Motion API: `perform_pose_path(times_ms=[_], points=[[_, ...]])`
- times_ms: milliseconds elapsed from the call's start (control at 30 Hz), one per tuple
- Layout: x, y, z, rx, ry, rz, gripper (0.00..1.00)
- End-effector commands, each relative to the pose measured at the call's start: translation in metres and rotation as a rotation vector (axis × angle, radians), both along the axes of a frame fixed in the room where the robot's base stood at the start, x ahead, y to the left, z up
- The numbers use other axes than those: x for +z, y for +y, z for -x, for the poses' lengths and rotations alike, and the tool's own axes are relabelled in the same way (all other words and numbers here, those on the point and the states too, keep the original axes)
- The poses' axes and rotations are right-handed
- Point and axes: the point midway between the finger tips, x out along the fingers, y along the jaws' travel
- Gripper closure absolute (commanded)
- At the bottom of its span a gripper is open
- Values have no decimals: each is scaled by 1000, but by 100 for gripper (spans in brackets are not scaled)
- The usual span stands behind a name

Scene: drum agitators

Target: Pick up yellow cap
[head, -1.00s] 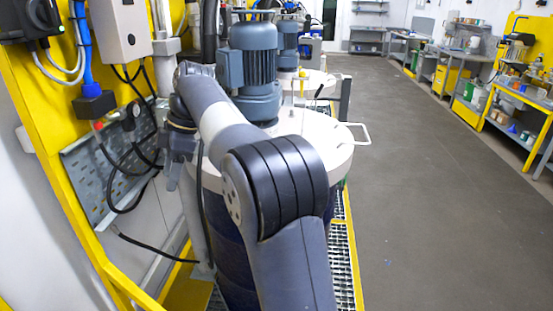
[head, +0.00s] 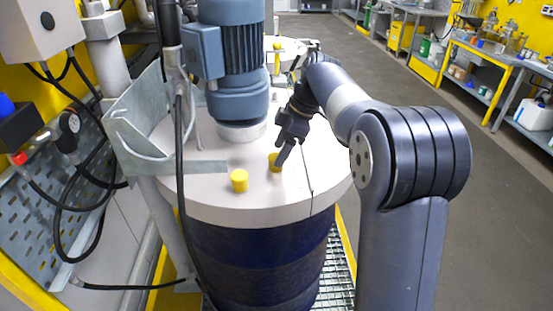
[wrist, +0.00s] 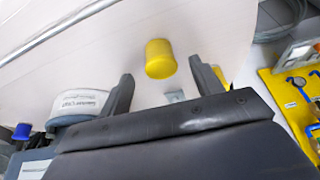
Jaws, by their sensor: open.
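In the head view, two yellow caps stand on the white lid (head: 215,205) of a dark blue drum (head: 265,255). One yellow cap (head: 239,180) is nearer the lid's front edge, and the other yellow cap (head: 274,164) is farther back and to the right. My gripper (head: 283,152) is above the lid beside the farther cap, and a finger partly covers that cap. In the wrist view my gripper (wrist: 161,72) is open, and a yellow cap (wrist: 160,60) shows between and beyond its fingertips. Another yellow thing (wrist: 219,75) shows partly behind the right finger.
A blue-grey motor (head: 237,65) stands on the lid behind the caps. A metal bracket (head: 145,130) and a black cable are at its left. A perforated panel (head: 60,200) is farther left. The floor (head: 400,85) on the right is open, with workbenches beyond.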

Motion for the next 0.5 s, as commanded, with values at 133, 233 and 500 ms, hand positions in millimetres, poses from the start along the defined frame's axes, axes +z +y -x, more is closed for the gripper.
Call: perform_pose_path(times_ms=[133, 233, 500], points=[[-20, 9, 0, 1, 4, 0, 38], [-28, 13, 0, -1, 1, 0, 38], [-32, 13, 0, -1, 0, 0, 38]])
